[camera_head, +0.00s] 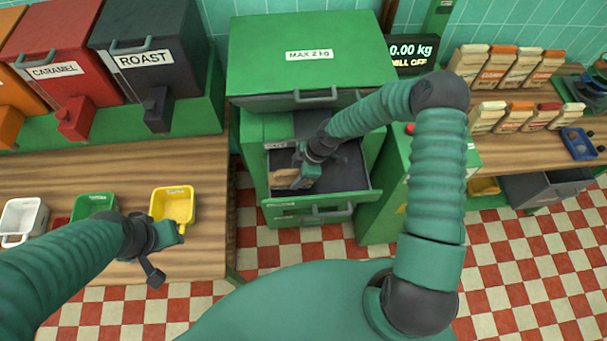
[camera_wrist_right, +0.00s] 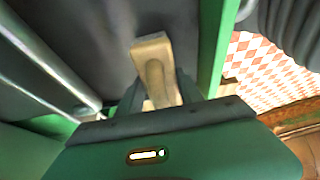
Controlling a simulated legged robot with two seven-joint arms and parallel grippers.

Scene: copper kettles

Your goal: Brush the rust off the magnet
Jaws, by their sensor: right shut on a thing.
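My right gripper (camera_head: 297,179) is down inside the open drawer (camera_head: 345,178) of the green cabinet. It is shut on a pale wooden handle (camera_head: 282,175), likely the brush's. In the right wrist view the handle (camera_wrist_right: 154,62) stands between the fingers, with the grey drawer floor behind it. No bristles show. My left gripper (camera_head: 168,240) hangs over the left counter near the yellow scoop; its fingers are too unclear to judge. I cannot make out the magnet or any rust in either view.
The drawer walls stand close around my right gripper. The left counter (camera_head: 205,250) holds a yellow scoop (camera_head: 172,203), a green one (camera_head: 93,205) and a white one (camera_head: 22,218). Caramel (camera_head: 60,60) and roast (camera_head: 150,55) bins stand behind. Several bags (camera_head: 505,65) stand at right.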

